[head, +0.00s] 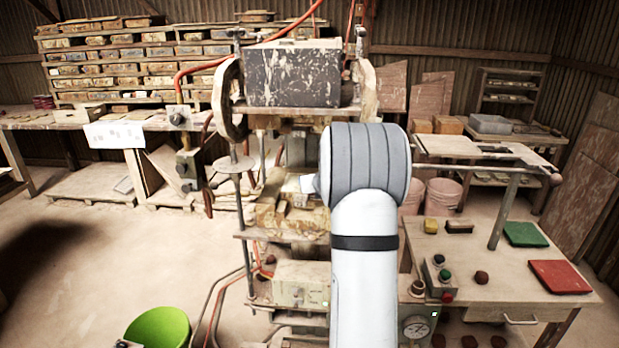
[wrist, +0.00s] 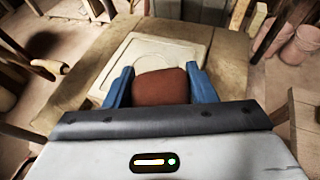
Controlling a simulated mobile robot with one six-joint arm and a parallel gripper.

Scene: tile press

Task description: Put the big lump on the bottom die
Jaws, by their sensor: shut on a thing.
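My gripper (wrist: 160,84) shows in the wrist view with its two blue fingers on either side of a reddish-brown lump (wrist: 161,87). It is shut on the lump. Beyond the lump is the bottom die (wrist: 150,52), a pale square plate with a round outline on its face, lying on a worn block. The lump covers the near part of the die; the height of the lump over it is hard to tell. In the head view my arm hides the gripper, the lump and most of the die area.
The press head (head: 292,75) hangs above the die area between side wheels. Right of the press, a work table (head: 455,255) carries a button box (head: 438,273), a small lump (head: 481,277), a green mat (head: 525,234) and a red mat (head: 560,277). A green bowl (head: 158,328) is at lower left.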

